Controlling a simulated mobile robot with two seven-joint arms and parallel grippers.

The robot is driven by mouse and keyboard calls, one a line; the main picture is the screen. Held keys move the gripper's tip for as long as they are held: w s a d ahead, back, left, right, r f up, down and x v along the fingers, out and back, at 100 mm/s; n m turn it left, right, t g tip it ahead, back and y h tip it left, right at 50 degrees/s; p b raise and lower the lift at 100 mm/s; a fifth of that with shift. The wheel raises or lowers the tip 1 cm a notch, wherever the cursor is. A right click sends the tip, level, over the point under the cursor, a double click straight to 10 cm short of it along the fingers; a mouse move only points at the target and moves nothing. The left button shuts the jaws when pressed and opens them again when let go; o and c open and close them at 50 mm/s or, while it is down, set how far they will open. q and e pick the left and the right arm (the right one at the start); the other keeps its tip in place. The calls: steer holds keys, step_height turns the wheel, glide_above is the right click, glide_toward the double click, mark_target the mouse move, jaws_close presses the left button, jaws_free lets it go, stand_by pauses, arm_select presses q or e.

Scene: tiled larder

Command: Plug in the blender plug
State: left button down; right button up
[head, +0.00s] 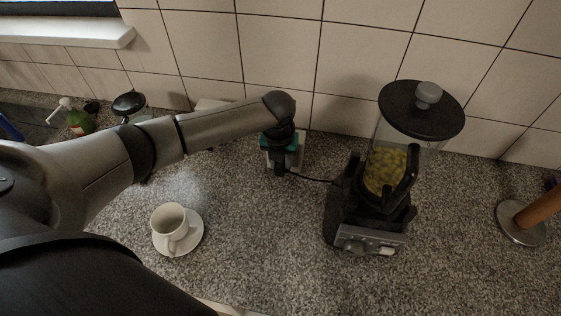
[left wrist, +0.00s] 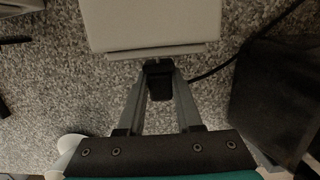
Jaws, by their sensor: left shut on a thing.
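The blender (head: 368,200) stands on the speckled counter, its clear jug holding green pieces under a black lid. Its dark cord runs left to my left gripper (head: 280,170). In the left wrist view, my left gripper (left wrist: 159,88) is shut on the black plug (left wrist: 160,80), one finger on each side. The plug's front end is at the near edge of a pale block (left wrist: 150,22), which looks like the socket housing. I cannot tell whether the plug is inside it or just against it. The socket holes are hidden. My right gripper is in neither view.
A white cup (head: 170,222) on a saucer (head: 193,241) stands left of the blender. A round steel base with a wooden post (head: 541,208) is at the right. A green bottle (head: 79,122) is at the far left. The tiled wall closes the back; the front counter is clear.

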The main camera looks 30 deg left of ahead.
arm_select(q)
steer(key=shift+w+a+b, duration=0.15)
steer(key=shift+w+b, duration=0.15)
steer(key=shift+w, duration=0.25)
steer(key=c, duration=0.5)
jaws_free()
steer(key=shift+r, duration=0.15)
step_height(320, 180, up, 15)
steer(key=s, duration=0.2)
steer(key=shift+s+d+p, duration=0.15)
steer(key=shift+d+p, duration=0.15)
steer(key=shift+p, duration=0.1)
steer(key=shift+s, duration=0.1)
